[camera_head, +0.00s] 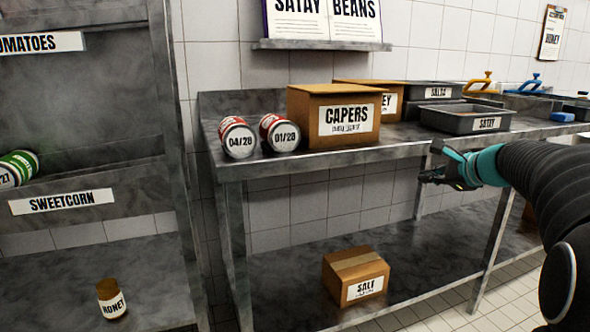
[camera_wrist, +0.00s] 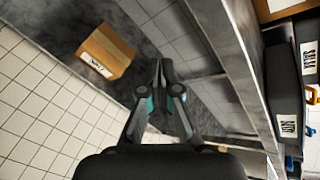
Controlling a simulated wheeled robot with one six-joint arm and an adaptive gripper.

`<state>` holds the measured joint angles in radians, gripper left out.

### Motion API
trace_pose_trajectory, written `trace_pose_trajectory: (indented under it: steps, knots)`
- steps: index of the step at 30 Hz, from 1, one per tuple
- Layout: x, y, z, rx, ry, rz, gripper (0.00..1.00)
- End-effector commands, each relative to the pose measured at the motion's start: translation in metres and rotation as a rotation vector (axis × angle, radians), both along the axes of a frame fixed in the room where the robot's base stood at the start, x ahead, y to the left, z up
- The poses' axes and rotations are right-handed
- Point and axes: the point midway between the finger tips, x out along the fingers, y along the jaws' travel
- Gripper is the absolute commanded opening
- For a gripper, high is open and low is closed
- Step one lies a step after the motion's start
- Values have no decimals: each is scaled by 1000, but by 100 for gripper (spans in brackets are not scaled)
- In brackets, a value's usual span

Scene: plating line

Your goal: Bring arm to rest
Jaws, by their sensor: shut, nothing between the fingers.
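My gripper (camera_head: 436,177) is at the right of the head view, at the end of my dark arm with a teal band. It hangs in front of the metal table (camera_head: 400,149), near the height of its top edge, and points left. In the wrist view my gripper (camera_wrist: 160,66) shows with its fingertips together. It is shut and holds nothing. It appears apart from the table and from everything on it.
A CAPERS box (camera_head: 310,108), two cans (camera_head: 238,137) and a SATAY tray (camera_head: 465,120) stand on the table. A SALT box (camera_head: 340,272) lies on the lower shelf. A shelf rack with a HONEY jar (camera_head: 111,297) stands left. Tiled floor is clear.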

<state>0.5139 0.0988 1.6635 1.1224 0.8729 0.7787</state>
Motion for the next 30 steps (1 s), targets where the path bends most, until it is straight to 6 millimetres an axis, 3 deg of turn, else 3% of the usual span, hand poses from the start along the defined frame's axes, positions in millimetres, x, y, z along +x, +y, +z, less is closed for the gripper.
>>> trace_pose_trajectory:
  steps: [3,9,18,24,30]
  knots:
    - [-51,32,-49,-320,77,200,0]
    - [-152,80,-113,-809,165,618,0]
    - [-285,116,-171,-1299,205,1126,0]
    - [-340,132,-186,-1473,174,1257,0]
    - [-355,151,-173,-1545,68,1262,0]
